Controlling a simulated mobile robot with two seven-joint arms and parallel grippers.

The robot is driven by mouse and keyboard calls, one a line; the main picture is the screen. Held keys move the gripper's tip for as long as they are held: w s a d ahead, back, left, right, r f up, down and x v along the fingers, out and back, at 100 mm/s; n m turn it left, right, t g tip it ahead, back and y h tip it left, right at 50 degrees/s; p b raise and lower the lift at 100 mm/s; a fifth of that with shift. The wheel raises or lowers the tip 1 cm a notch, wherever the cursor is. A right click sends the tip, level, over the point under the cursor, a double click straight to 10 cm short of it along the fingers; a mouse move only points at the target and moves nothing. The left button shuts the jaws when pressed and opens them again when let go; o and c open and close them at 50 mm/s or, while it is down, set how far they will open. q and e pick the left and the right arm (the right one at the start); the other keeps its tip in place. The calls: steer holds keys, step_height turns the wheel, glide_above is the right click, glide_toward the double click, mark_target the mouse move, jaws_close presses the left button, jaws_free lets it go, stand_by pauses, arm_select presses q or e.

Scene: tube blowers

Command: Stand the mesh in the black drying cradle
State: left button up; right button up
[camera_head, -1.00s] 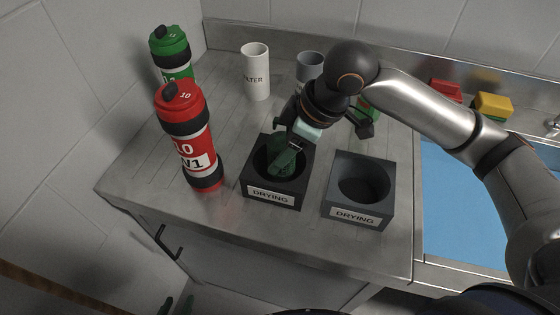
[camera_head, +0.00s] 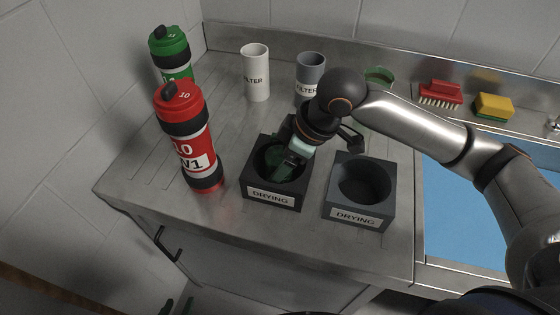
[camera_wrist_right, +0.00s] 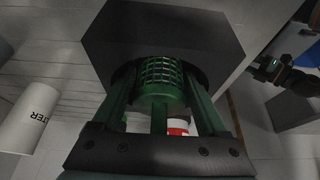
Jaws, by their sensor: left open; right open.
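The black drying cradle (camera_head: 272,193) stands near the counter's front edge, left of a dark grey drying cradle (camera_head: 360,213). The green mesh (camera_wrist_right: 160,80) shows in the right wrist view between my fingers, at the round opening of the black cradle (camera_wrist_right: 165,35). In the head view it is mostly hidden by my gripper. My right gripper (camera_head: 284,172) is open, its green fingers down at the black cradle's opening, one each side of the mesh. How deep the mesh sits is hard to tell. My left gripper (camera_head: 178,304) is open and empty, low at the bottom edge.
A red bottle (camera_head: 186,145) stands close left of the black cradle, with a green bottle (camera_head: 172,58) behind it. A white filter cup (camera_head: 256,75) and a grey filter cup (camera_head: 309,78) stand at the back. A red brush (camera_head: 440,92) and yellow sponge (camera_head: 494,105) lie behind the blue sink.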

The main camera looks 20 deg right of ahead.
steer(key=shift+r, duration=0.1)
steer(key=shift+d+r, duration=0.1)
steer(key=shift+r, duration=0.25)
steer(key=p+v, duration=0.2)
steer(key=v, duration=0.9)
steer(key=shift+r, duration=0.15)
steer(key=shift+s, duration=0.15)
